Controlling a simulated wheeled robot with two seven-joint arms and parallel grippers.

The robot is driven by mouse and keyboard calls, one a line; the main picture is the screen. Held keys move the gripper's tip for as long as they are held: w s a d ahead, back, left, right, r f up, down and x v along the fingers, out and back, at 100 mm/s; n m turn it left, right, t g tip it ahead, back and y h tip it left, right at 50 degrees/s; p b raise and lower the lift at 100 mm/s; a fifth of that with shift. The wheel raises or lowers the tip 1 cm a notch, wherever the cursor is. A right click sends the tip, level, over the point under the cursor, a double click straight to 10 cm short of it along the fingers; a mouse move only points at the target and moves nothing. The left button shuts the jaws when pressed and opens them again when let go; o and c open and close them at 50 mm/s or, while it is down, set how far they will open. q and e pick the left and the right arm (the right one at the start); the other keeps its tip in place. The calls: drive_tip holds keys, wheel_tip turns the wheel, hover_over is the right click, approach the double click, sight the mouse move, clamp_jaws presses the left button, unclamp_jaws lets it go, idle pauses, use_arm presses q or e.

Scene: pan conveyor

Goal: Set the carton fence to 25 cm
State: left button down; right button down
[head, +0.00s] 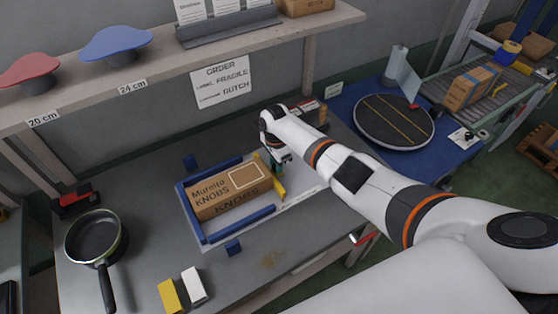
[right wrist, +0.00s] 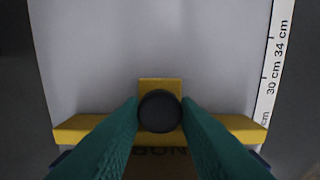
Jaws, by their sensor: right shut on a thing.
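The carton fence is a yellow bar (head: 279,187) with a round black knob (right wrist: 160,110); in the right wrist view the bar (right wrist: 90,127) spans the pale bed. My right gripper (head: 276,167) is shut on the knob, its teal fingers (right wrist: 160,112) on either side of it. The scale (right wrist: 275,70) at the bed's edge reads 30 and 34 cm beyond the fence; the label beside the fence is partly cut off. My left gripper is out of view.
A frying pan (head: 93,238) stands at the left of the grey bench. A yellow block (head: 170,296) and a white block (head: 194,285) lie near the front. A round turntable (head: 394,121) is at the right.

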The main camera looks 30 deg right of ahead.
drive_tip(key=c, duration=1.1)
unclamp_jaws()
wheel_tip(320, 180, up, 12)
drive_tip(key=shift+r, duration=0.1)
